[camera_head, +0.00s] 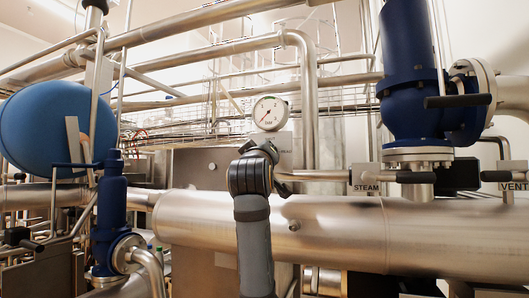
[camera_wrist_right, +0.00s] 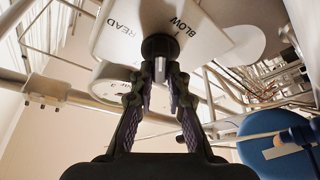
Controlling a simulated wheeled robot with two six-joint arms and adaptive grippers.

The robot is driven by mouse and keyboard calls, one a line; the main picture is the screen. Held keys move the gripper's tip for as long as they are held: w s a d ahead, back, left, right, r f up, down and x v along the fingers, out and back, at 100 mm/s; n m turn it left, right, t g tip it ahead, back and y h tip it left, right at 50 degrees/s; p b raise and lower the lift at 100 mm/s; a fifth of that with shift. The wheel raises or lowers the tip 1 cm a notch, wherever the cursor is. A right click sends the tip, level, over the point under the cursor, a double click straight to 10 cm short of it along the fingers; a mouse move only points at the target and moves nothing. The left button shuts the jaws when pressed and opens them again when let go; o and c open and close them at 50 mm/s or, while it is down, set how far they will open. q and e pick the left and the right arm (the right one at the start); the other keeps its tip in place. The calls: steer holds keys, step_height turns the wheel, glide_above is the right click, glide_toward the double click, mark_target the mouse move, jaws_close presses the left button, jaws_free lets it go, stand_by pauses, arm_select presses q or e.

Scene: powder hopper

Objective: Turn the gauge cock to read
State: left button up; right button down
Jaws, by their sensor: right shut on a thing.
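In the wrist view the plate (camera_wrist_right: 112,45) bears the words READ and BLOW, on either side of the cock's black hub (camera_wrist_right: 160,46). My right gripper (camera_wrist_right: 161,78) is shut on the cock's pale handle below the hub. In the head view my right wrist hides the cock and fingertips. My left gripper is not in view.
A large steel pipe (camera_head: 340,230) runs across the front. A blue tank (camera_head: 50,128) and smaller blue valve (camera_head: 112,205) are at left.

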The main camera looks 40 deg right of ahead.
steer(key=shift+w+f+n+y+p, duration=0.1)
steer(key=shift+n+y+p, duration=0.65)
steer(key=shift+n, duration=1.2)
steer(key=shift+s+n+y+p, duration=0.1)
steer(key=shift+n+y+p, duration=0.65)
steer(key=shift+n, duration=1.15)
steer(key=shift+w+f+n+y+p, duration=0.1)
steer(key=shift+n+y+p, duration=0.65)
steer(key=shift+n, duration=1.2)
steer(key=c, duration=1.3)
jaws_free()
steer(key=shift+a, duration=0.1)
